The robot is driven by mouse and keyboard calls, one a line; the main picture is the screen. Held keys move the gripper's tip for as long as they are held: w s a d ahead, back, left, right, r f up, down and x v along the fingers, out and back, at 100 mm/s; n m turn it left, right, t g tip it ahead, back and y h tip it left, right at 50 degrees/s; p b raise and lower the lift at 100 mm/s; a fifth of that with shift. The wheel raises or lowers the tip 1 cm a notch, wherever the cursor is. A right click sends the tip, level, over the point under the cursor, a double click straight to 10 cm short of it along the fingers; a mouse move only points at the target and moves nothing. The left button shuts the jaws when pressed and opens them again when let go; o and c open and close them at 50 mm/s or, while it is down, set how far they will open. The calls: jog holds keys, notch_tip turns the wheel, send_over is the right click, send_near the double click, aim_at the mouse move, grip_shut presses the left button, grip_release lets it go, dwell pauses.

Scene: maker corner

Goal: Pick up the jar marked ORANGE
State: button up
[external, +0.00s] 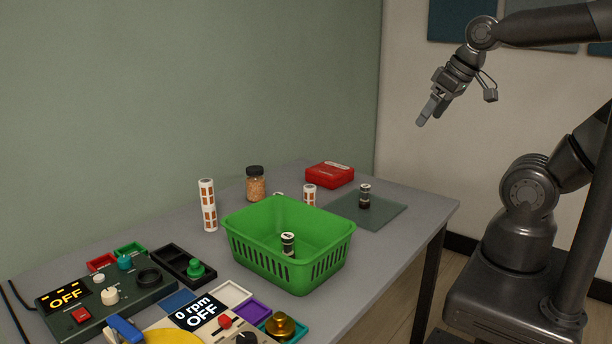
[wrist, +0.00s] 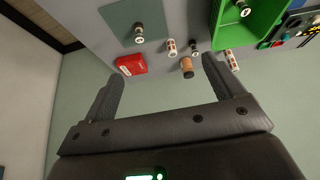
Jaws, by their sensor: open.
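No ORANGE marking is readable on any jar. A similar jar (external: 288,244) is inside the green basket (external: 310,268). A third small jar (wrist: 194,49) stands behind the basket, mostly hidden in the external view. A larger jar with a dark lid and orange-brown contents (external: 256,188) stands near the wall. My gripper (external: 423,117) is open and empty, high above and right of the table, apart from all jars.
Two white cylinders with orange-brown patches (external: 208,206) (external: 309,195) stand left of and behind the basket. A red case (external: 330,175) lies at the back. Control panels and coloured trays (external: 105,298) fill the front left. The mat is otherwise bare.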

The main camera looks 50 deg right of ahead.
jog(key=w+r, duration=0.3)
jog(key=w, duration=1.1)
jog(key=g, duration=0.1)
send_over(257, 170)
jog(key=s, duration=0.3)
notch_tip(257, 170, down, 21)
jog(key=x, duration=0.6)
jog(key=shift+w+f, duration=0.15)
jog(key=shift+w, duration=0.1)
jog(key=shift+d+x, duration=0.15)
jog(key=shift+x, duration=1.2)
jog(key=shift+d+x, duration=0.15)
jog(key=shift+x, duration=1.15)
